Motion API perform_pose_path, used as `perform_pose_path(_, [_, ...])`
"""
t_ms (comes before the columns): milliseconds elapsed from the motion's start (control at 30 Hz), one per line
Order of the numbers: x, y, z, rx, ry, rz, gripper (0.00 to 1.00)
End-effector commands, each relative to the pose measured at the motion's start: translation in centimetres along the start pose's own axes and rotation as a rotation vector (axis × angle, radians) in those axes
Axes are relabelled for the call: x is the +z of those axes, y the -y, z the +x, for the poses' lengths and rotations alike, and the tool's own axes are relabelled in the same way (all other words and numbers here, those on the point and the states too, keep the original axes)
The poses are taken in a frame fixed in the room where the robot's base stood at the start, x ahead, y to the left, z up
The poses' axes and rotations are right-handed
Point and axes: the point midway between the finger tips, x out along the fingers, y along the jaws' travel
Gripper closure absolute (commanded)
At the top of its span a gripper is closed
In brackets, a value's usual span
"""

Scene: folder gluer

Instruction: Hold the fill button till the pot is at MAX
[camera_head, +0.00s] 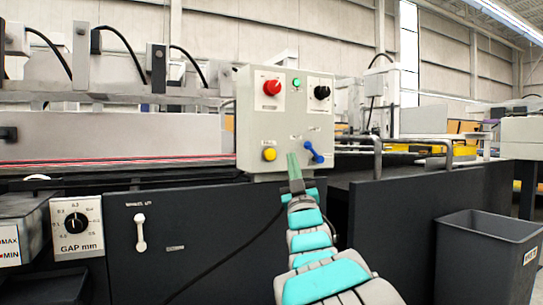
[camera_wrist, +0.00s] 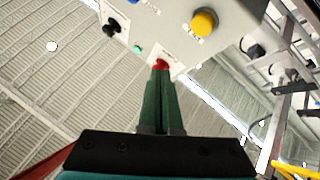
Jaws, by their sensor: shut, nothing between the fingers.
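A grey control box (camera_head: 285,125) carries a red button (camera_head: 271,88), a yellow button (camera_head: 269,154), a small green button or lamp (camera_head: 296,82), a black knob (camera_head: 321,92) and a blue lever (camera_head: 313,152). Their labels are too small to read, so I cannot tell which is the fill button. My gripper (camera_head: 293,160) is shut and empty, before the box's lower part, between yellow button and blue lever. In the wrist view its green fingertips (camera_wrist: 161,72) overlap the red button (camera_wrist: 161,64); the yellow button (camera_wrist: 204,22) is clear. A MAX/MIN label (camera_head: 9,245) marks the pot at far left; its level is hidden.
A metal rail (camera_head: 415,142) runs right of the box. A grey bin (camera_head: 478,250) stands at the lower right. Space before the box is open around my arm.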

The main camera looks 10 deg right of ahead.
Motion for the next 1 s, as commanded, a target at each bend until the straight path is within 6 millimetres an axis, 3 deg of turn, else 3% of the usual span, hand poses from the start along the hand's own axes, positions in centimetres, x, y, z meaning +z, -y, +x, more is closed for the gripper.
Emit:
perform_pose_path(600, [3.7, 3.7, 5.0, -0.001, 0.002, 0.002, 1.0])
perform_pose_path(1000, [4.2, 4.1, 5.6, 0.0, 0.002, 0.0, 1.0])
